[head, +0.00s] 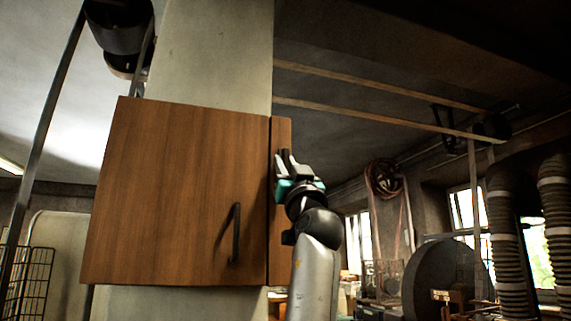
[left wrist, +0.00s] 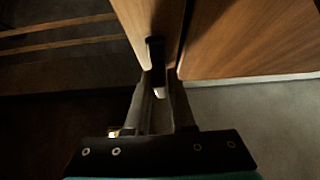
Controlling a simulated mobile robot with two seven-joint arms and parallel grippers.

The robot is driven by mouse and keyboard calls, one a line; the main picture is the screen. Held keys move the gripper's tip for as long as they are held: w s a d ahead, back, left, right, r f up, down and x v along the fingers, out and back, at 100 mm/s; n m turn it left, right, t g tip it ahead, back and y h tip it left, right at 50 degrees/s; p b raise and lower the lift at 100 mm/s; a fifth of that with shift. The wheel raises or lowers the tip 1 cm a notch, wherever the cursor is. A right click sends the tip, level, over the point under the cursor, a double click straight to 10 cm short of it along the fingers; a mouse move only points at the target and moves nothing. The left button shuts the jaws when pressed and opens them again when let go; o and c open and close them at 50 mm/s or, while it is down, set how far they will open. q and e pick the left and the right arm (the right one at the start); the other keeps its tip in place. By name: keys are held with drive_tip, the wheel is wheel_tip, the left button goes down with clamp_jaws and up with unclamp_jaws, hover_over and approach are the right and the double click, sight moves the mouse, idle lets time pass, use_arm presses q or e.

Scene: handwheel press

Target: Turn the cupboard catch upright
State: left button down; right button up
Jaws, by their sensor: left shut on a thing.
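The wooden cupboard (head: 180,195) hangs on a pale pillar, with its door shut and a dark bar handle (head: 236,233) at the door's lower right. A narrow wooden strip (head: 282,240) runs along the door's right edge. The catch is a small dark piece (left wrist: 155,48) on the wood in the left wrist view. My left gripper (head: 282,158) is at the strip, level with the upper half of the door. In the left wrist view its two fingers (left wrist: 160,82) are shut on the catch. The fingers partly hide the catch, and I cannot tell its angle. My right gripper is out of view.
A wire rack (head: 28,280) stands at the lower left. A large dark wheel (head: 445,280) and ribbed hoses (head: 508,240) stand at the right, behind my arm.

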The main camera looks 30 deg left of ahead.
use_arm(q)
drive_tip(key=c, duration=0.8)
unclamp_jaws()
drive_tip(key=shift+c, duration=0.2)
drive_tip(key=b+v, duration=0.6)
drive_tip(key=v, duration=0.9)
drive_tip(key=shift+d, duration=0.1)
